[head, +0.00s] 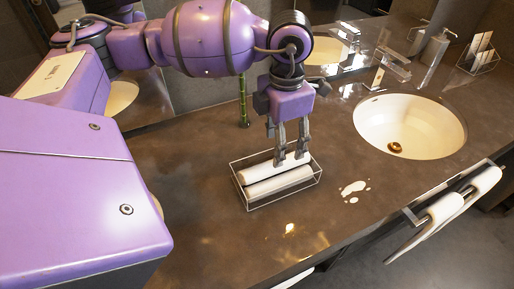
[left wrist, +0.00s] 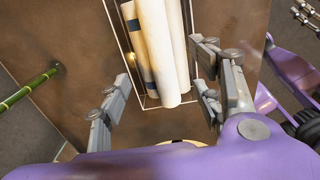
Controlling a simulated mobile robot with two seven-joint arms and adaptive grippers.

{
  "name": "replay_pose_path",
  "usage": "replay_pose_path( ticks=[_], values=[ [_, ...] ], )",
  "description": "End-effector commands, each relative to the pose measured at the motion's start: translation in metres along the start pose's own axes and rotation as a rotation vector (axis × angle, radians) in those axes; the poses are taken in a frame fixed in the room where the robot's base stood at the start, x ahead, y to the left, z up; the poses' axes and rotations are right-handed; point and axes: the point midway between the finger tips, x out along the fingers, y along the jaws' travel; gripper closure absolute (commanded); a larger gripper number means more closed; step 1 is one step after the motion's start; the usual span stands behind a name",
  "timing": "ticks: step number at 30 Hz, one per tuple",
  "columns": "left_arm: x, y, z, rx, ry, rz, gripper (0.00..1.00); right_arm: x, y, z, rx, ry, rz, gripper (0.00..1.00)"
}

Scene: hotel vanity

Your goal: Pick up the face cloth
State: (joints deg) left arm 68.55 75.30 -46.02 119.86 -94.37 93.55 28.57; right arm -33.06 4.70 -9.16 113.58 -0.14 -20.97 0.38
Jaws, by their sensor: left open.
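The front roll (head: 280,183) is fully visible, while the fingers partly cover the back roll (head: 258,171). My left gripper (head: 290,155) points down over the tray, at the back roll. In the left wrist view, its open fingers (left wrist: 165,65) stand apart on either side of the rolls (left wrist: 177,60), which show a dark band at one side. I cannot tell whether a fingertip touches cloth. Grey finger-like metal (left wrist: 306,16) at that view's edge may be my right gripper.
A white basin (head: 410,120) with a faucet (head: 392,62) is at the right. A green bamboo stalk (head: 243,100) stands behind the tray. Towels (head: 447,208) hang on a front rail.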

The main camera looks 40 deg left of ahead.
Motion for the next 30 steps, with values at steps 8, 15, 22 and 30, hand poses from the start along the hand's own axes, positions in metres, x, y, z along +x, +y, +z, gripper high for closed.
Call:
replay_pose_path(
  ticks=[8, 15, 22, 30],
  values=[
    [0.031, 0.0, -0.002, -0.001, 0.001, -0.001, 0.41, -0.004, 0.0, 0.0, 0.002, -0.005, 0.0, 0.6],
    [0.066, -0.001, -0.004, 0.0, -0.001, -0.003, 0.41, -0.005, -0.005, -0.005, 0.004, -0.001, -0.009, 0.6],
    [0.072, -0.001, -0.004, 0.0, -0.001, -0.002, 0.41, -0.005, -0.007, -0.004, 0.004, -0.005, -0.012, 0.6],
    [0.072, -0.001, -0.004, 0.001, -0.001, -0.003, 0.66, -0.005, -0.005, -0.004, 0.004, -0.004, -0.009, 0.6]
  ],
)
